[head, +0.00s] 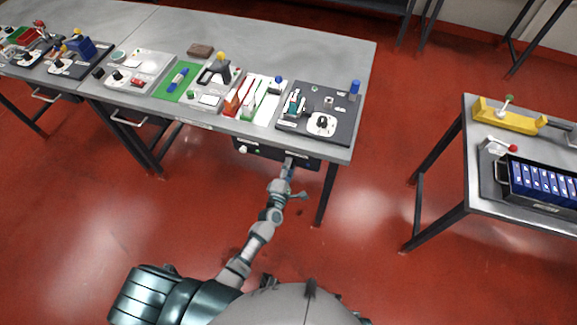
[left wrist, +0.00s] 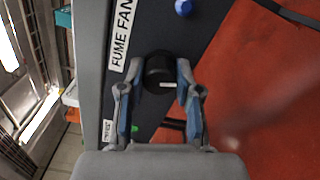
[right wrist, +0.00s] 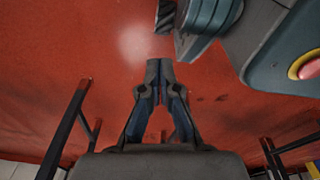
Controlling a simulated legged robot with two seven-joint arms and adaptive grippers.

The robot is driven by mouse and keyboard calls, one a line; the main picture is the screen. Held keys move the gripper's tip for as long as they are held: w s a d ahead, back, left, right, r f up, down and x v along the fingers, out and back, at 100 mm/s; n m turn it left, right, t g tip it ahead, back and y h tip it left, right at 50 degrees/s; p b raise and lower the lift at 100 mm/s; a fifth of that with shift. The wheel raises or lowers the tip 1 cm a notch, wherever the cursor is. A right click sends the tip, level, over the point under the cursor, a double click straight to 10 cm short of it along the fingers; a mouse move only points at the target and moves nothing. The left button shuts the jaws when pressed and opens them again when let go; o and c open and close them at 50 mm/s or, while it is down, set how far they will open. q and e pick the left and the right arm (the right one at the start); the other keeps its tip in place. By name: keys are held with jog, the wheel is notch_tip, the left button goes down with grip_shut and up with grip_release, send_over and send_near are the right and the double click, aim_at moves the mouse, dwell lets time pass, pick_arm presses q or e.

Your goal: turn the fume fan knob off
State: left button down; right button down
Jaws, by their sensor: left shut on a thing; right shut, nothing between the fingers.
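The fume fan knob (left wrist: 158,70) is a round black knob with a short white mark on its lower right, on a dark panel (head: 272,153) under the table's front edge. A white "FUME FAN" label (left wrist: 122,35) is beside it. My left gripper (left wrist: 157,72) is shut on the knob, with one finger on each side. In the head view my left gripper (head: 289,165) reaches the panel from below and hides the knob. My right gripper (right wrist: 159,68) is shut and empty above the red floor. It does not show in the head view.
A blue button (left wrist: 183,7) and a small green light (left wrist: 134,128) are near the knob. The grey table (head: 352,75) above carries several work boards. A side table (head: 466,130) with a battery box (head: 540,182) stands at right. Open red floor lies between.

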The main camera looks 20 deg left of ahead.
pick_arm(q)
jog(key=m, duration=0.2)
jog(key=m+p, duration=0.1)
jog(key=shift+s+d+f+m, duration=0.1)
jog(key=shift+d+f+m, duration=0.1)
jog(key=shift+d+m, duration=0.1)
pick_arm(e)
jog(key=s, duration=0.1)
jog(key=s+f, duration=0.1)
jog(key=shift+s+d+f, duration=0.15)
jog(key=shift+s+d, duration=0.05)
jog(key=shift+s, duration=0.1)
pick_arm(q)
jog(key=shift+f, duration=0.1)
jog(key=c, duration=0.9)
grip_release()
jog(key=shift+c, duration=0.2)
jog(key=shift+o, duration=0.8)
pick_arm(e)
jog(key=shift+d+f, duration=0.1)
jog(key=shift+d, duration=0.05)
jog(key=shift+w, duration=0.1)
pick_arm(q)
jog(key=s, duration=1.1)
jog(key=shift+s+a, duration=0.15)
jog(key=shift+s, duration=0.25)
